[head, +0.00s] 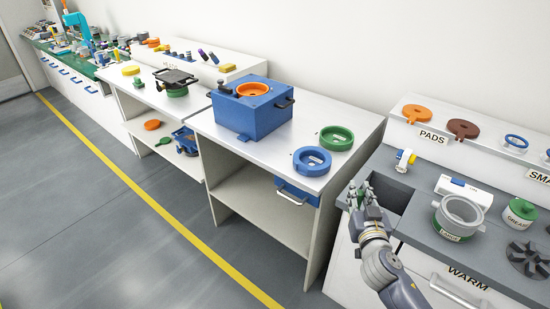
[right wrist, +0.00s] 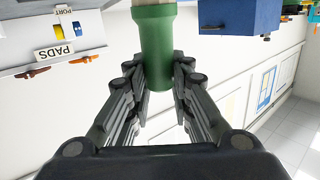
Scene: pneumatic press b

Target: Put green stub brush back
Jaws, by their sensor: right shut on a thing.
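The green stub brush (right wrist: 157,88) shows in the right wrist view as a thick green cylinder with a pale part at its upper end. It stands between the fingers of my right gripper (right wrist: 160,85), which is shut on it. My left gripper is not in view.
The grey bench holds a large grey ring pot (head: 460,214), a green-lidded grease pot (head: 519,212) and a white box (head: 463,188). Pads (head: 417,113) lie on the shelf behind. To the left, a white table bears a blue press box (head: 252,108), a blue ring (head: 311,161) and a green ring (head: 337,138).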

